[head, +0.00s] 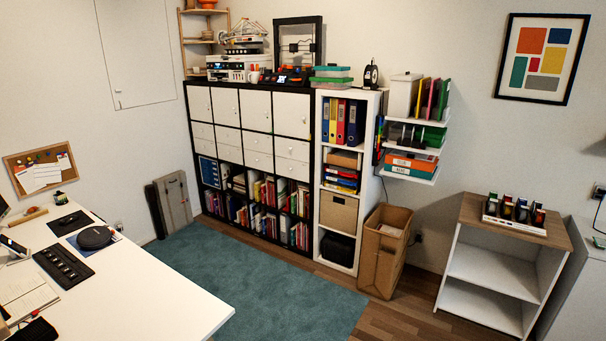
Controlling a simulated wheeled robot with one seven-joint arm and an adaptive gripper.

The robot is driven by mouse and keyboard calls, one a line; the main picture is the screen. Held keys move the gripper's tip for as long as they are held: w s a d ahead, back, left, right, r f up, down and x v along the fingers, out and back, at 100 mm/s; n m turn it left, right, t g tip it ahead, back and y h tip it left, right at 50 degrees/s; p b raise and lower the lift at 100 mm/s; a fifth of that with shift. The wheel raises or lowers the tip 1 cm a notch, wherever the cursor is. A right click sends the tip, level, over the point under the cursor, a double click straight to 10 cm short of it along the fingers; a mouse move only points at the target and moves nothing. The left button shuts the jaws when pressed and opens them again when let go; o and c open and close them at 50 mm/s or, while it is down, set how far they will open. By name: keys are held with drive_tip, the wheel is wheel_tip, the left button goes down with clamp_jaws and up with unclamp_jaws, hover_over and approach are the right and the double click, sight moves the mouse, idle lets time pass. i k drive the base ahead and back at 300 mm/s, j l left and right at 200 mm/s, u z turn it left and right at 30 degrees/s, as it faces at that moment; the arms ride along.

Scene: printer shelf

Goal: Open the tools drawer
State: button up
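A black shelf unit (248,81) stands against the back wall. Its top row has white doors (256,110), which look closed. Below them is a band of white drawer fronts (292,149), stacked in pairs with small knobs. All of these drawers look shut. No label is readable at this size, so I cannot tell which one is the tools drawer. My gripper is not in view.
A white desk (170,295) fills the lower left. A teal rug (250,285) lies clear before the shelf. A white bookcase (321,150), a cardboard box (384,252) and a low white shelf (495,268) stand to the right. Grey folded panels (174,200) lean at left.

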sight(285, 148)
drive_tip(key=i+l, duration=0.2)
drive_tip(key=i, duration=0.35)
drive_tip(key=i+l, duration=0.2)
drive_tip(key=i, duration=0.3)
drive_tip(key=i+l+u, duration=0.1)
drive_tip(key=i, duration=0.45)
drive_tip(key=i+l, duration=0.35)
drive_tip(key=i, duration=0.15)
drive_tip(key=i+j+u, duration=0.25)
drive_tip(key=i, duration=0.4)
drive_tip(key=i+u, duration=0.25)
drive_tip(key=i, duration=0.35)
drive_tip(key=i+l+u, duration=0.2)
drive_tip(key=i, duration=0.45)
drive_tip(key=i+l+u, duration=0.1)
drive_tip(key=i+u, duration=0.15)
drive_tip(key=i, duration=0.8)
